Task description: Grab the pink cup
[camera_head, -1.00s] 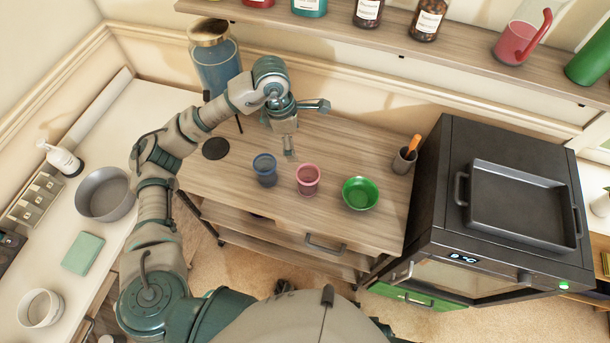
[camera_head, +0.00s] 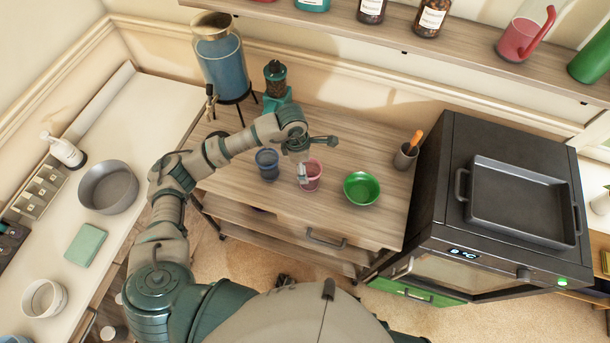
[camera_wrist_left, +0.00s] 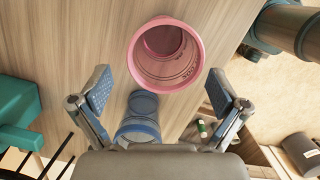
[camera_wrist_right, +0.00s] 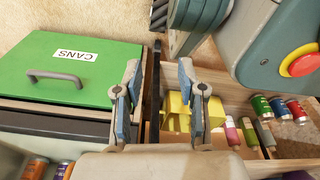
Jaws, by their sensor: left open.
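The pink cup (camera_head: 313,178) stands on the wooden table between the blue cup (camera_head: 266,163) and the green bowl (camera_head: 361,188). My left gripper (camera_head: 303,172) is at the cup in the head view and partly covers it. In the left wrist view the pink cup (camera_wrist_left: 165,55) shows its open rim ahead of and between the spread fingers of my left gripper (camera_wrist_left: 158,86); neither finger visibly touches it. The blue cup (camera_wrist_left: 138,125) shows lower between the fingers. My right gripper (camera_wrist_right: 159,80) is open and empty, away from the cups; the head view does not show it.
A blue drink dispenser (camera_head: 222,65) and a dark-topped grinder (camera_head: 275,80) stand at the table's back left. A grey pot with an orange handle (camera_head: 405,156) stands at the right, beside the black oven (camera_head: 490,200). A shelf (camera_head: 400,40) overhangs the back.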

